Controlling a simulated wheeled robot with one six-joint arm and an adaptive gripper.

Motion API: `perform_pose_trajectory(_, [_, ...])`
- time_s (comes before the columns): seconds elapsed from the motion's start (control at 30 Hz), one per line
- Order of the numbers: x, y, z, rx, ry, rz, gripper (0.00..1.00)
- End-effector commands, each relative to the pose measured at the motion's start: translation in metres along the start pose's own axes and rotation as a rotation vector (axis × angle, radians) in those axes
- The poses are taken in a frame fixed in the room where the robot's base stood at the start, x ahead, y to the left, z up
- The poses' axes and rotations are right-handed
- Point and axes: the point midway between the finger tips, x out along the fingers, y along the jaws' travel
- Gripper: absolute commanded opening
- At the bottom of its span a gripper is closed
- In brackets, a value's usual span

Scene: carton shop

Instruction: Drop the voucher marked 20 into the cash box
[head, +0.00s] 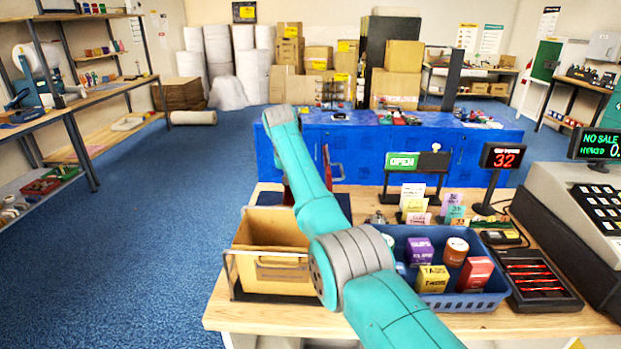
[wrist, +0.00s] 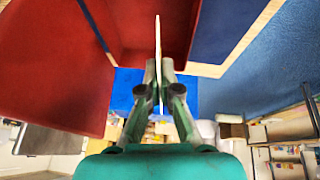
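My gripper (wrist: 159,70) is shut on a thin pale card, the voucher (wrist: 158,42), seen edge-on in the wrist view, so its number cannot be read. The card stands upright between the fingertips and points into the open red cash box (wrist: 120,22). A broad red panel of the box fills the left of the wrist view. I cannot tell whether the card's far edge is inside the box or above it. In the head view my arm hides the gripper and most of the box; a dark red part (head: 334,170) shows beside the arm.
On the counter (head: 262,318) are a cardboard box (head: 262,232), a blue crate (head: 470,301) of small packages, and several coloured cards (head: 418,205) in holders. An OPEN sign (head: 403,161), a display reading 32 (head: 503,156) and a cash register (head: 575,200) stand right.

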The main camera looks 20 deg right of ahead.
Motion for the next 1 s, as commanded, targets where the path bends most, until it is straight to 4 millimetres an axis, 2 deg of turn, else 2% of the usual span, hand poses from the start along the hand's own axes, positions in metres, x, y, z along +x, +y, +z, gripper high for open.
perform_pose_trajectory(0.27, [0.008, 0.001, 0.003, 0.005, -0.001, 0.002, 0.00])
perform_pose_trajectory(0.8, [0.048, -0.004, 0.019, 0.004, -0.001, 0.002, 0.00])
perform_pose_trajectory(1.0, [0.050, -0.005, 0.020, 0.004, -0.001, 0.002, 0.00])
